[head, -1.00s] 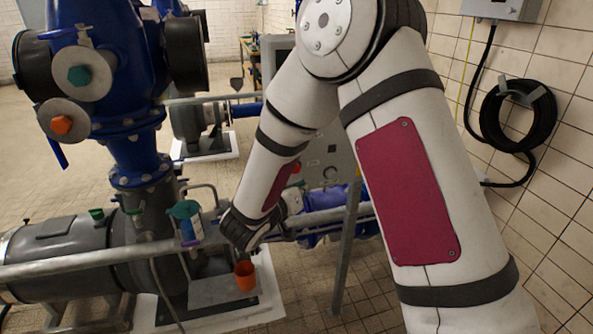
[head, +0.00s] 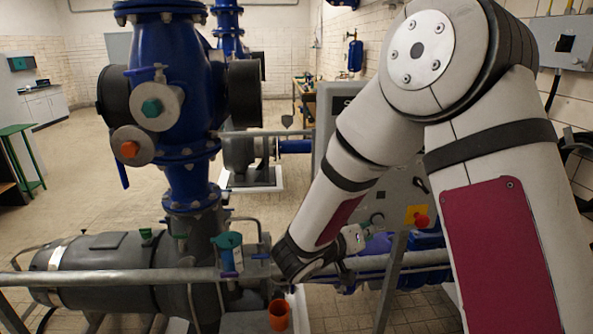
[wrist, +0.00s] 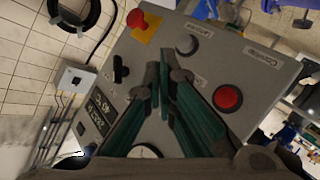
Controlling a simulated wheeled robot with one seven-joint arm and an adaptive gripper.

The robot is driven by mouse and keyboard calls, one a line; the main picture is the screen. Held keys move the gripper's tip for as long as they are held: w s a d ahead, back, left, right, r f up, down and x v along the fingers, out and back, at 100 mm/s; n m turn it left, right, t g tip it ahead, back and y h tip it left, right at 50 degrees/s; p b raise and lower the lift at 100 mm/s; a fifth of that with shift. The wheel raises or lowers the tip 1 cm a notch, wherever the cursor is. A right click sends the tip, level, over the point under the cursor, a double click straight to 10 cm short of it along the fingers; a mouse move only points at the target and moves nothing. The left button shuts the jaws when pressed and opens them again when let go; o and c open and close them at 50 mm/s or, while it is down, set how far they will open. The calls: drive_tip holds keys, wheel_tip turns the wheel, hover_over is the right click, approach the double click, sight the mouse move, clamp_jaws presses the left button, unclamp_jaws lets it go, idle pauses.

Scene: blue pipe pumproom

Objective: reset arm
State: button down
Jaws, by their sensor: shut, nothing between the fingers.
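My gripper shows in the wrist view (wrist: 170,72) with its two dark green fingers closed together and nothing between them. The fingers lie in front of a grey control panel (wrist: 205,60); I cannot tell how far away it is. In the head view my white arm with dark red panels bends at a high elbow and reaches down and left to the wrist. There the gripper is mostly hidden behind the wrist, near the horizontal pipe rail (head: 190,277).
The panel carries a red button on a yellow plate (wrist: 138,20) and another red button (wrist: 227,97). A blue pump (head: 185,110) stands left. Open floor (head: 80,180) lies further left.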

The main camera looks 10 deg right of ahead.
drive_tip(key=s+d+r+g+y, duration=0.1)
drive_tip(key=s+d+r+g, duration=0.35)
drive_tip(key=s, duration=0.45)
drive_tip(key=s+d+r+g+y, duration=0.1)
drive_tip(key=s+d+r+g, duration=0.3)
drive_tip(key=s, duration=0.5)
drive_tip(key=s+a+r+n+t+y+b, duration=0.1)
drive_tip(key=s+a+r+n+t+y, duration=0.2)
drive_tip(key=s+a+y, duration=0.5)
drive_tip(key=a+r+t+y, duration=0.1)
drive_tip(key=a+t, duration=0.1)
drive_tip(key=a, duration=0.1)
drive_tip(key=shift+s+a+r, duration=0.15)
drive_tip(key=shift+s+r, duration=0.1)
drive_tip(key=shift+r, duration=0.05)
